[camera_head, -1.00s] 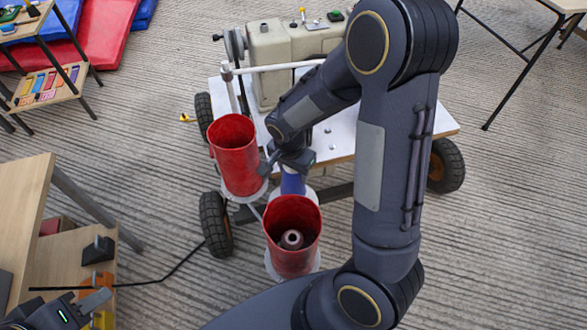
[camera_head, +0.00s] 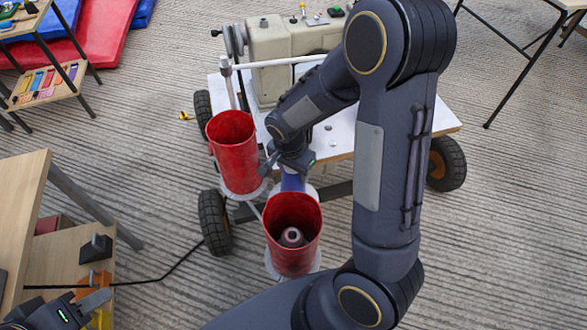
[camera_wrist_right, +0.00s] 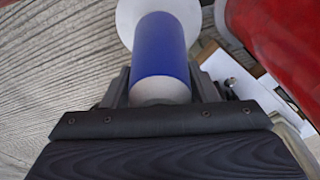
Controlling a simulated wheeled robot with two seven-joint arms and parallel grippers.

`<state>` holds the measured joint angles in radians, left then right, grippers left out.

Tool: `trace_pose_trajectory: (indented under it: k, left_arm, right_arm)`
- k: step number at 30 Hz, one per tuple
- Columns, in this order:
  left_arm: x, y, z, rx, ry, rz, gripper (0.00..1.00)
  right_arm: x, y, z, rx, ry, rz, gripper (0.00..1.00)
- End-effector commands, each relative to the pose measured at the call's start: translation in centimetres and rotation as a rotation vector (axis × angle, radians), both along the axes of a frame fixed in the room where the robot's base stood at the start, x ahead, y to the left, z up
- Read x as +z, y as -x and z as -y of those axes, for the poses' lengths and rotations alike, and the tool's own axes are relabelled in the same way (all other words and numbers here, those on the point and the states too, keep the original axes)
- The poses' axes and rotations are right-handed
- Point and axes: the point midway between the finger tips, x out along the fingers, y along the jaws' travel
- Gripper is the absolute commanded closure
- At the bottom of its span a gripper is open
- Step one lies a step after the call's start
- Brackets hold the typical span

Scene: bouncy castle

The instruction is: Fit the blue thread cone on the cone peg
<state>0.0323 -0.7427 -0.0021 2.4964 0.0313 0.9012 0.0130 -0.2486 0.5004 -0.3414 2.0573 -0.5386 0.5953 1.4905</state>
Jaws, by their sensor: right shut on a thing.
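The blue thread cone (camera_wrist_right: 160,48) stands between the fingers of my right gripper in the right wrist view, with a white disc (camera_wrist_right: 158,15) just beyond its far end. In the head view a small part of the blue cone (camera_head: 292,182) shows below my right gripper (camera_head: 288,168), behind the front red cup. My right gripper is shut on the cone. I cannot tell whether the cone sits around a peg; its lower end is hidden by the red cup. My left gripper (camera_head: 92,302) is at the lower left, empty, with its fingers only partly in view.
Two red cups, one front (camera_head: 292,262) with a grey-pink peg or core inside, and one behind (camera_head: 233,170), stand close to the cone. A wheeled white cart (camera_head: 430,125) carries a sewing machine (camera_head: 275,65). A wooden shelf (camera_head: 25,200) is at the left.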

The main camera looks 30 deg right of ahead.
Motion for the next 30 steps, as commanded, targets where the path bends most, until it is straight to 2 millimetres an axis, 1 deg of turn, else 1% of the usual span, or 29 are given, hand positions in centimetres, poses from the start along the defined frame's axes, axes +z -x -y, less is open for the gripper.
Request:
trace_pose_trajectory:
  k: [6, 20, 30]
  left_arm:
    - [-0.6, 0.0, 0.0, 0.0, 0.0, 0.0, 0.64]
    - [-0.7, 0.0, 0.0, 0.0, 0.0, 0.0, 0.64]
    - [-1.4, 0.0, 0.0, 0.0, 0.0, 0.0, 0.64]
  right_arm:
    - [-0.6, 0.0, 0.0, 0.0, 0.0, 0.001, 0.92]
    - [-0.7, 0.0, 0.0, 0.0, 0.0, 0.001, 0.92]
    - [-1.5, 0.0, 0.0, 0.0, 0.0, 0.0, 0.92]
